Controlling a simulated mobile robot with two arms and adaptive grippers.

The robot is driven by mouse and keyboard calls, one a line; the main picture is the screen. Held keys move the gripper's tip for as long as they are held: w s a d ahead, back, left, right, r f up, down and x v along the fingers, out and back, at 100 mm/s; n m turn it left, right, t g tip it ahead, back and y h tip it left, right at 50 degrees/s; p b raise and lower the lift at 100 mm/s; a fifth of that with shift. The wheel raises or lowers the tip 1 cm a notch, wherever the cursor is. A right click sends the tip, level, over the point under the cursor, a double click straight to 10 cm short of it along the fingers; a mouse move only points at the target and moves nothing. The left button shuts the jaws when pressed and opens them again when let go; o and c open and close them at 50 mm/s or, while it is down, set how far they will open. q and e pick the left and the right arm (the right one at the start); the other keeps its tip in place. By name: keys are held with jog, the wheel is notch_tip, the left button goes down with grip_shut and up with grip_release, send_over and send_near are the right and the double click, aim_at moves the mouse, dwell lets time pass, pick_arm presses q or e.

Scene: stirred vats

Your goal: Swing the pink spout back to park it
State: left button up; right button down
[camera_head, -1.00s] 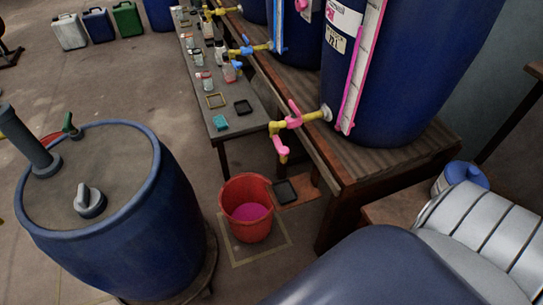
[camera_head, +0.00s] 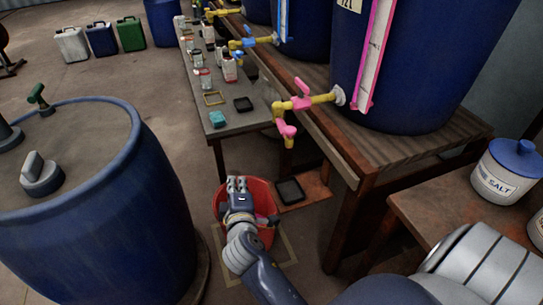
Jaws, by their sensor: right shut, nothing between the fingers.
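The pink spout (camera_head: 285,128) hangs at the outer end of a yellow tap pipe (camera_head: 322,99), which comes out of the large blue vat (camera_head: 415,60) on the wooden bench. A pink lever (camera_head: 302,87) stands up on the pipe. My right gripper (camera_head: 237,184) is shut and empty, over the red bucket (camera_head: 262,186), below and left of the spout and apart from it. The gripper and forearm hide most of the bucket's inside; a little pink shows in it. My left gripper is not in view.
A blue drum (camera_head: 100,225) stands at left. A narrow table (camera_head: 245,119) with small jars runs behind the bucket. A dark tray (camera_head: 290,190) lies beside the bucket. A salt tub (camera_head: 503,170) stands at right.

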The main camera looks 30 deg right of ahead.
jog(key=s+d+r+m+h+b, duration=0.25)
jog(key=d+r+h, duration=0.2)
jog(key=r, duration=0.35)
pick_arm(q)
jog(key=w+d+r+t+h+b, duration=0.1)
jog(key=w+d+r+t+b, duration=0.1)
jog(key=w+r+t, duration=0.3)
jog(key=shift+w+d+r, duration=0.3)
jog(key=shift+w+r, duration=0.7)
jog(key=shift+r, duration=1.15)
pick_arm(e)
jog(key=w+d+f, duration=0.1)
jog(key=w+d, duration=0.5)
jog(key=d, duration=0.3)
jog(key=shift+w+d+n+t+y, duration=0.3)
jog(key=shift+w+n+y, duration=0.1)
jog(key=shift+n+y, duration=0.05)
